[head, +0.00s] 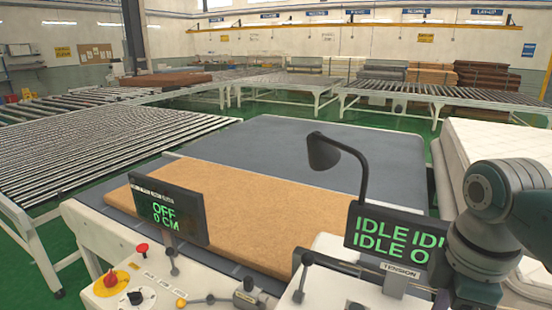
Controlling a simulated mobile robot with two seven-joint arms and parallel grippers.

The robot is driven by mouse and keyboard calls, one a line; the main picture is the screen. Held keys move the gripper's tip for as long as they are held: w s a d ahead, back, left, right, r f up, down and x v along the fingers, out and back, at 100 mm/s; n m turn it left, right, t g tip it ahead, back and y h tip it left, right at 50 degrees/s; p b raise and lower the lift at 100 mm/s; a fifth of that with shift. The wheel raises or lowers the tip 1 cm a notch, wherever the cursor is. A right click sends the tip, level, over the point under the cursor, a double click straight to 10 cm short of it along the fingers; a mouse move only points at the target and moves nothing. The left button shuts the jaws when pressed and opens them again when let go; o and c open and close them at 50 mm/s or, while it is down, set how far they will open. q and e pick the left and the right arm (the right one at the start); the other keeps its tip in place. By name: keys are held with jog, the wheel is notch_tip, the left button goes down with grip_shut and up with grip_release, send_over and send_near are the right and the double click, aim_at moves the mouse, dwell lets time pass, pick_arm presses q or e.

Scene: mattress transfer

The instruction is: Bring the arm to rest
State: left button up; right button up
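My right arm comes in at the right edge, grey with dark teal parts. It bends down in front of the IDLE display (385,235) and covers its right end. Its gripper is not visible. My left arm and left gripper are not in view. A tan mattress slab (270,205) lies flat on the grey belt table (290,143), with the arm apart from it to the right.
A control panel (130,290) with a red button (141,248), a red knob (111,279) and levers fills the front. An OFF 0 CM display (168,208) and a black lamp (323,152) stand up. A white mattress (465,140) is behind my arm. Roller conveyors (100,150) lie left.

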jog(key=s+a+r+m+t, duration=0.1)
jog(key=s+a+r+m, duration=0.15)
jog(key=s, duration=0.35)
jog(key=s+a+r+m+t, duration=0.1)
jog(key=s+m, duration=0.3)
jog(key=s, duration=0.2)
jog(key=s+a+r+m+t, duration=0.1)
jog(key=s+a+m, duration=0.1)
jog(key=s+m, duration=0.35)
notch_tip(320, 180, up, 15)
jog(key=s+n+p, duration=0.1)
jog(key=p, duration=1.3)
jog(key=shift+s+a+r+n+y, duration=0.15)
jog(key=shift+s+a+n+y, duration=0.05)
jog(key=shift+n+y, duration=0.1)
jog(key=shift+c, duration=0.2)
